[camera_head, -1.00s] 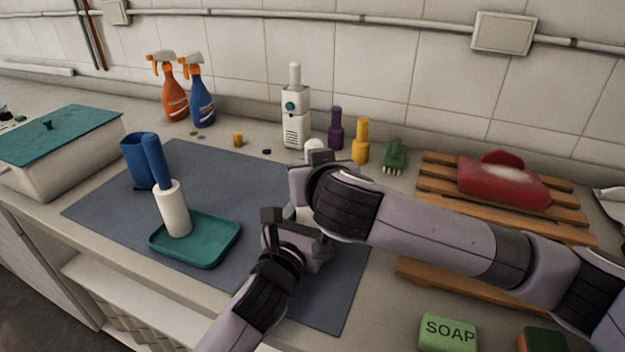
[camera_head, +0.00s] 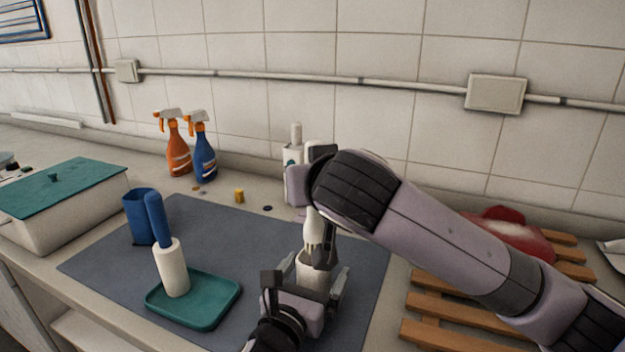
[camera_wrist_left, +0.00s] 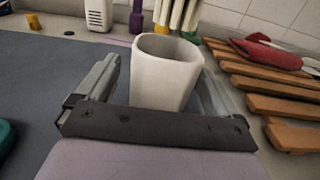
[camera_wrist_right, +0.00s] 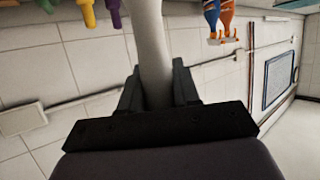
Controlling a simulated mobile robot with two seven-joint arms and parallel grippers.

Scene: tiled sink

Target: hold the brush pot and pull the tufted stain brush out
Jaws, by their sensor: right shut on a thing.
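The white brush pot (camera_head: 311,272) stands upright near the front right of the grey mat, with its open, empty mouth visible in the left wrist view (camera_wrist_left: 165,75). My left gripper (camera_head: 306,285) is open around it, one finger on each side. In the left wrist view a small gap shows at the left finger. The white tufted stain brush (camera_head: 313,228) hangs tufts-down just above the pot, clear of its rim. Its tufts also show in the left wrist view (camera_wrist_left: 178,14). My right gripper (camera_wrist_right: 157,95) is shut on its pale handle (camera_wrist_right: 152,45).
A wooden rack (camera_head: 455,310) lies to the right.

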